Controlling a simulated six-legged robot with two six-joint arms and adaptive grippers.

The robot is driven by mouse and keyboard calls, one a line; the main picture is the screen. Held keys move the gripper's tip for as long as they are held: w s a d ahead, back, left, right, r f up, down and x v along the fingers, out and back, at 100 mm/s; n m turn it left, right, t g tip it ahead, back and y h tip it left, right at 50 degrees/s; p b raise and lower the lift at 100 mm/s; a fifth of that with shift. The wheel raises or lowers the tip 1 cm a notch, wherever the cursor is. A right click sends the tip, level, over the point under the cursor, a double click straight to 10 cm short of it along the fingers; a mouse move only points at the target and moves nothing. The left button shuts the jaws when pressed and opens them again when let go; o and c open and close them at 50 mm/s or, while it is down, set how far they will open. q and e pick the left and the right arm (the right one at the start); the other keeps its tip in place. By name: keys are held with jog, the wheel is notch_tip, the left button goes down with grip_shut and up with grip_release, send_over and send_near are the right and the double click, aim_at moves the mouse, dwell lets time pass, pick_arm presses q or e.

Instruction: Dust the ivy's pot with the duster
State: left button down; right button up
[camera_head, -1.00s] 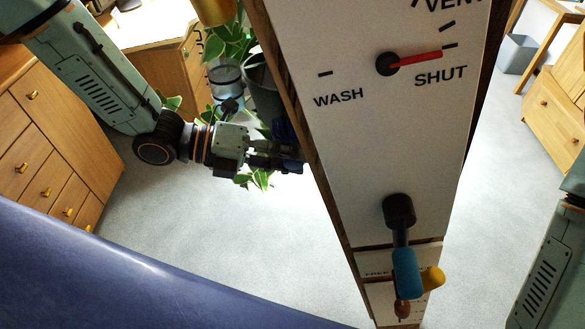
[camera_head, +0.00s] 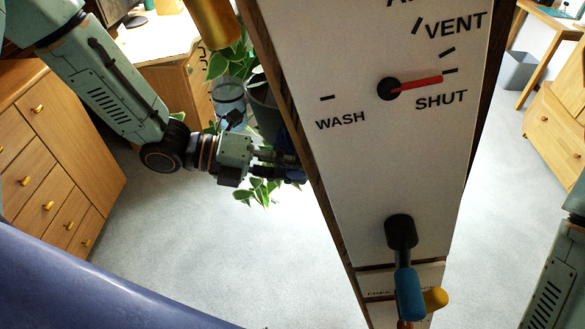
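The ivy, with green and cream leaves (camera_head: 228,62), trails around a dark grey pot (camera_head: 262,98), partly hidden behind the upright panel. More leaves hang below my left gripper (camera_head: 284,166). That gripper reaches in from the left, just below the pot in the picture, with its dark fingers at the panel's left edge. Its fingertips are partly hidden, so I cannot tell whether it is open or holds something. Dark blue shapes show around the fingers; I cannot tell whether they belong to a duster. No duster is clearly visible. My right gripper is out of view.
A white panel (camera_head: 375,150) marked WASH, SHUT and VENT fills the middle. Its red pointer (camera_head: 418,83) is at SHUT; a blue-handled lever (camera_head: 408,292) projects below. A glass jar (camera_head: 229,98) is beside the pot. Wooden drawers (camera_head: 60,170) stand left; grey floor is open.

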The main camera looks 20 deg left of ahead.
aim_at(292, 151)
pick_arm(q)
jog(key=shift+d, duration=0.1)
jog(key=shift+w+a, duration=0.3)
jog(key=shift+a, duration=0.3)
jog(key=shift+w+d+r, duration=0.15)
jog(key=shift+w+d, duration=0.1)
jog(key=shift+d, duration=0.1)
jog(key=shift+a+r+p, duration=0.15)
jog(key=shift+r+p, duration=0.6)
jog(key=shift+s+r+p, duration=0.25)
jog(key=shift+r+p, duration=0.75)
jog(key=shift+r, duration=0.1)
jog(key=shift+w+f, duration=0.15)
jog(key=shift+f, duration=0.1)
jog(key=f+b, duration=0.2)
jog(key=shift+w+a+f+b, duration=0.15)
jog(key=shift+w+f+b, duration=0.05)
jog(key=shift+w+b, duration=0.15)
jog(key=shift+f+b, duration=0.35)
jog(key=shift+w, duration=0.1)
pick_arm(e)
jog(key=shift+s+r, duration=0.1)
